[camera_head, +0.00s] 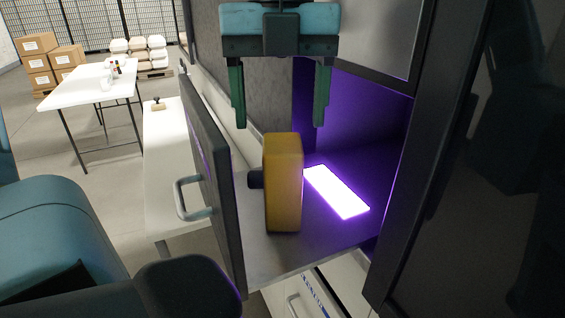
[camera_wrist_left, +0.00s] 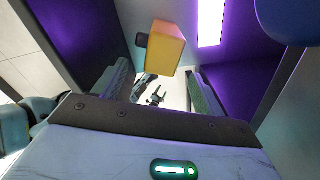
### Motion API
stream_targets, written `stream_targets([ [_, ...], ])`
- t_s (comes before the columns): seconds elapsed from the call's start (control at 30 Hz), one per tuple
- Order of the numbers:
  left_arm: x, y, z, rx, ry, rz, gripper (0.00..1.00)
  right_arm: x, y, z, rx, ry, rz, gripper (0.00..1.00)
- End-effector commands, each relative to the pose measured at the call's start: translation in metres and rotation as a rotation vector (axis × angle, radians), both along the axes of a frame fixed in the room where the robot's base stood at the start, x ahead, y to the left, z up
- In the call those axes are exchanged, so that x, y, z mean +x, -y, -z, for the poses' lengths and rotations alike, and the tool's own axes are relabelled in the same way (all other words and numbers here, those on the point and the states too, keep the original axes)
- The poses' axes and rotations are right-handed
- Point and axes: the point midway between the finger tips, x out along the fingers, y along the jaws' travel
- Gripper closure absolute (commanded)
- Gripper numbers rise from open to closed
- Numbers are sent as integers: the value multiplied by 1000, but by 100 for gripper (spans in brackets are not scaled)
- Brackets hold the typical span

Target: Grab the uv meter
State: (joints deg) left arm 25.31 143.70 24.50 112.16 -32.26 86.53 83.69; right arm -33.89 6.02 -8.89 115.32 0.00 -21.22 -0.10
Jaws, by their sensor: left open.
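The uv meter (camera_head: 283,185) looks like a yellow block with a black round knob on its left side. It stands upright on the floor of the open purple-lit cabinet. In the left wrist view the uv meter (camera_wrist_left: 164,48) shows just beyond the fingertips. My left gripper (camera_head: 280,124) points down with its green fingers apart, above the uv meter in the head view. In the left wrist view the gripper (camera_wrist_left: 160,74) is also open, with nothing between its fingers. I cannot tell the exact gap to the meter. My right gripper is not in view.
A bright glowing panel (camera_head: 337,191) lies right of the meter. The open cabinet door (camera_head: 208,170) with a handle stands close on the left, and the dark cabinet frame (camera_head: 400,180) on the right. White tables (camera_head: 90,85) and cardboard boxes (camera_head: 40,65) are farther back.

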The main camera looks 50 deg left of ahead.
Motion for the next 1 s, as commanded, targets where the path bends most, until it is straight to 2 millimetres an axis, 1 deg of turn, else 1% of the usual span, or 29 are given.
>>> stream_targets([
  [0.07, 0, 0, 8, -2, -3, 2, 29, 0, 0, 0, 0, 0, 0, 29],
  [0.27, 1, 0, 13, -3, -1, 1, 29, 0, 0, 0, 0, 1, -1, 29],
  [0.37, 2, -2, 24, -3, -3, 2, 29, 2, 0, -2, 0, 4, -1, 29],
  [0.53, 6, -4, 48, -2, -3, 3, 29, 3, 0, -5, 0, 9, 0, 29],
  [0.63, 6, -4, 58, -2, -2, 2, 29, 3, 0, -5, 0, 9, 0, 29],
  [0.73, 7, -4, 62, -3, 0, 3, 29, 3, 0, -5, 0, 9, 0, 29],
  [0.93, 7, -4, 62, -3, 0, 2, 29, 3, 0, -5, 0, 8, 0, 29],
  [0.97, 7, -4, 62, -3, 0, 2, 32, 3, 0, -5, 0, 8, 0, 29],
  [1.0, 7, -4, 62, -3, 0, 2, 37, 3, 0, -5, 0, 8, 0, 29],
])
